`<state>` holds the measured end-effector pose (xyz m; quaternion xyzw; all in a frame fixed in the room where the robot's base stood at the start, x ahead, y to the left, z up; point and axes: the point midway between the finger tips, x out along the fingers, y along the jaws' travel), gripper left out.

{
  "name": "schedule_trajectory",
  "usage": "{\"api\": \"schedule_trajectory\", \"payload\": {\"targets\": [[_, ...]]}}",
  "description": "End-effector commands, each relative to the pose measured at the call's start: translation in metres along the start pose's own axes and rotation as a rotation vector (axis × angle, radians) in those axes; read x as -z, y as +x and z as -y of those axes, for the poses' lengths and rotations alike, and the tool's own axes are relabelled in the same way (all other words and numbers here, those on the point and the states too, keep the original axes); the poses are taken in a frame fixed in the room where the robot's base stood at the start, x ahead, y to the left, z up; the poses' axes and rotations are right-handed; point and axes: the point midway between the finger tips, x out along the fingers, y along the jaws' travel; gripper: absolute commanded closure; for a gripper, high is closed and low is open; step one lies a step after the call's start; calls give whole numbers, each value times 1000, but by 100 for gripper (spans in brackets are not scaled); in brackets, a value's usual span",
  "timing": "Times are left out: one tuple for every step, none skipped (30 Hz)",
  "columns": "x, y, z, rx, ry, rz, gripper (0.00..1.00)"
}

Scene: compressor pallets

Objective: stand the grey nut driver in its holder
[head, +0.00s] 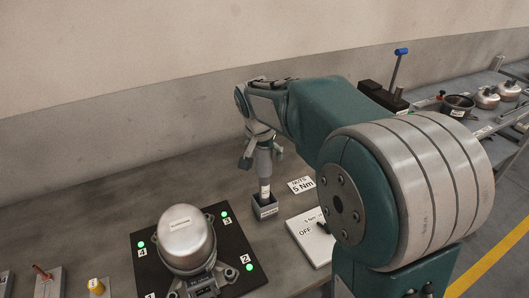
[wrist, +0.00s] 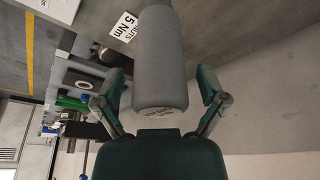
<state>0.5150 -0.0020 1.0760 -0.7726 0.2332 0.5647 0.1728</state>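The grey nut driver (head: 264,166) stands about upright in the head view, with its lower end in the small dark grey box-shaped holder (head: 265,212). How deep it sits is hidden by the holder walls. My gripper (head: 261,158) is around the driver's upper part from above. In the wrist view the driver's thick grey body (wrist: 158,60) lies between the two fingers of my gripper (wrist: 160,88). A gap shows on each side, so the fingers are open and apart from it.
A compressor (head: 184,236) stands on a black plate with green-lit numbered corners, left of the holder. A "NUTS 5 Nm" label (head: 301,185) and a white box marked OFF (head: 310,236) lie to the right. A wall (head: 120,115) runs behind the bench.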

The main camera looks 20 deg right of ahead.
Motion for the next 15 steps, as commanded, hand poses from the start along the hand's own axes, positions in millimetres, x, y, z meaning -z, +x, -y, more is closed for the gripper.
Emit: {"api": "schedule_trajectory", "payload": {"targets": [[0,0,0,0,0,0,8],[0,0,0,0,0,0,8],[0,0,0,0,0,0,8],[0,0,0,0,0,0,8],[0,0,0,0,0,0,8],[0,-1,0,0,0,0,8],[1,-3,0,0,0,-1,8],[1,-5,0,1,0,-1,8],[1,-10,0,2,0,-2,8],[1,-14,1,3,0,-3,8],[1,-19,1,3,0,-3,8],[1,-26,1,4,0,-4,8],[1,-33,1,4,0,-4,8],[1,-39,1,4,0,-4,8],[1,-48,1,4,0,-4,8]]}}
